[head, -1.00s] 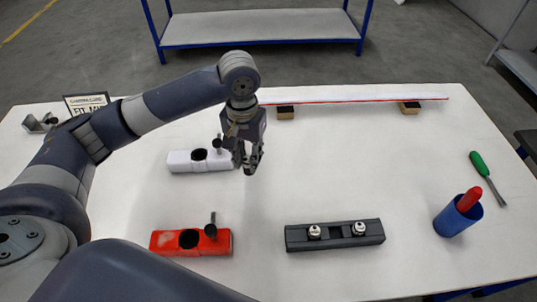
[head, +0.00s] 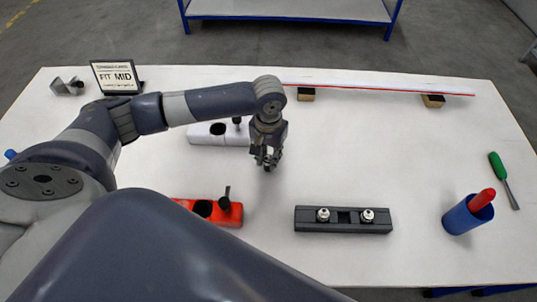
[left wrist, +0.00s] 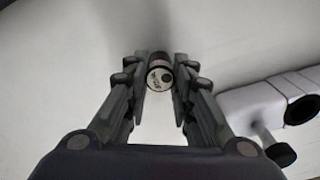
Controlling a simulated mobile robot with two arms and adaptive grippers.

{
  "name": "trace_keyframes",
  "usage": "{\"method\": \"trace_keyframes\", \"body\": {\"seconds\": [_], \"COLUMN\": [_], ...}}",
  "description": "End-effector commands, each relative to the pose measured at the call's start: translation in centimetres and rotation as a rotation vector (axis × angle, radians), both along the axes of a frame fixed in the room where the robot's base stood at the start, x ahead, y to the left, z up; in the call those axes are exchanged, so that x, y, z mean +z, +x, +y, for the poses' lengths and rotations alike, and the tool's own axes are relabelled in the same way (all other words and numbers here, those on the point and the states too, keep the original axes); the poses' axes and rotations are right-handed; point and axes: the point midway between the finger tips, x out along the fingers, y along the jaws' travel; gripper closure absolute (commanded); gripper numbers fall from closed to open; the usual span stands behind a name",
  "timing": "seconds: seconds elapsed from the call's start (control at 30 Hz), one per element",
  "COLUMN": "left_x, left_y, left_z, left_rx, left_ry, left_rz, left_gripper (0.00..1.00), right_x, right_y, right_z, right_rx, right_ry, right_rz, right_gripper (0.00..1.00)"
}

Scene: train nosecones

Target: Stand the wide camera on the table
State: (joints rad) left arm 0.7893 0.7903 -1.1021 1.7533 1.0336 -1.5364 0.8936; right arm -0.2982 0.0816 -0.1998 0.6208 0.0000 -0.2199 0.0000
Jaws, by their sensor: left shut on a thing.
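My left gripper (head: 267,160) is over the middle of the white table (head: 420,140), just right of the white nosecone block. It is shut on a small dark cylinder with a white labelled round end (left wrist: 160,78), apparently the wide camera. The label is too small to read surely. In the left wrist view the gripper (left wrist: 157,82) has its fingers on both sides of it. In the head view the fingers mostly hide the camera, and I cannot tell if it touches the table. My right gripper is not in view.
The white nosecone block (head: 205,138) is close left of the gripper and shows in the left wrist view (left wrist: 245,105). A long white-red bar (head: 380,88) lies behind.

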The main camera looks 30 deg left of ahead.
Motion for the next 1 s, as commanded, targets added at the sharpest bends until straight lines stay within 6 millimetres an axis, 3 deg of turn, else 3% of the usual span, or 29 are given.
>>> {"method": "trace_keyframes", "body": {"seconds": [0.23, 0.27, 0.33, 0.73, 0.87, 1.0], "left_x": [-0.3, -0.3, -0.3, 0.2, 1.9, 4.9], "left_y": [0.0, 0.0, 0.0, 0.1, 0.1, 0.1], "left_z": [-0.1, 0.0, 0.0, 0.0, -0.1, 0.0], "left_rx": [0.000, 0.000, 0.000, -0.001, -0.002, -0.001], "left_ry": [-0.001, -0.001, -0.001, 0.000, -0.003, -0.002], "left_rz": [0.001, 0.001, 0.001, -0.002, -0.003, -0.005], "left_gripper": [1.00, 0.70, 0.57, 0.57, 0.57, 0.57], "right_x": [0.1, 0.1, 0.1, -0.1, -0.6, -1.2], "right_y": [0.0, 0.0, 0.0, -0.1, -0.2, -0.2], "right_z": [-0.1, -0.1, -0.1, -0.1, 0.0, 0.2], "right_rx": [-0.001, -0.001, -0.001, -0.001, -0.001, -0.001], "right_ry": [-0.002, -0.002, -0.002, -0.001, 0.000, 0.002], "right_rz": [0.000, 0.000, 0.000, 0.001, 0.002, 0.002], "right_gripper": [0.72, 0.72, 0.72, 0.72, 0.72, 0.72]}}
